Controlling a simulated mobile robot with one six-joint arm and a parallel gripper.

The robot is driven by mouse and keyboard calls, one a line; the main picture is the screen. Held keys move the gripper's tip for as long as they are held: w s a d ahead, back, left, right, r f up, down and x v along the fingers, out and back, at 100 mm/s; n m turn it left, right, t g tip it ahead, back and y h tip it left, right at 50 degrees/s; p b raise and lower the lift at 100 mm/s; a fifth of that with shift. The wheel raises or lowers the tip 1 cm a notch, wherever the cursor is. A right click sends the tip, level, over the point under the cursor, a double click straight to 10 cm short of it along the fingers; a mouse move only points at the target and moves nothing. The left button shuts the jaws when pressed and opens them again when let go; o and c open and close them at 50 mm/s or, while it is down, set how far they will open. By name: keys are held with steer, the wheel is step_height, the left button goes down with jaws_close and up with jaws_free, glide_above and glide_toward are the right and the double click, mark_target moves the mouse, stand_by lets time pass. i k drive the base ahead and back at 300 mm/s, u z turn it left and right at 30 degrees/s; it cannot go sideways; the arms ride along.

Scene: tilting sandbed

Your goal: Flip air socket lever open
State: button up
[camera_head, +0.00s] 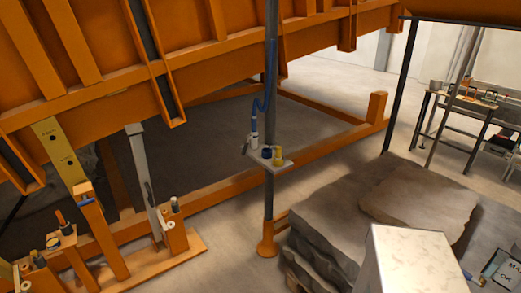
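A small pale shelf (285,167) is fixed to a dark upright pole (270,205) near the middle of the view. On it stand a grey fitting (254,141) with a blue hose (256,115) rising from it, a dark blue round part (266,153) and a yellow part (278,155). The fitting looks like the air socket. A small dark piece sticks out at its left, perhaps the lever; it is too small to tell its position. My gripper does not show in this view.
The orange sandbed frame (190,80) fills the upper left. Posts with levers and knobs stand on an orange base (165,262) at lower left. Grey stone slabs (350,225) and a pale block (408,260) occupy the lower right. A workbench (480,105) stands far right.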

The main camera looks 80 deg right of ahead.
mark_target(246, 145)
steer(key=z, duration=4.95)
steer(key=i, duration=0.1)
steer(key=u, duration=4.15)
steer(key=i, duration=1)
steer(key=z, duration=0.05)
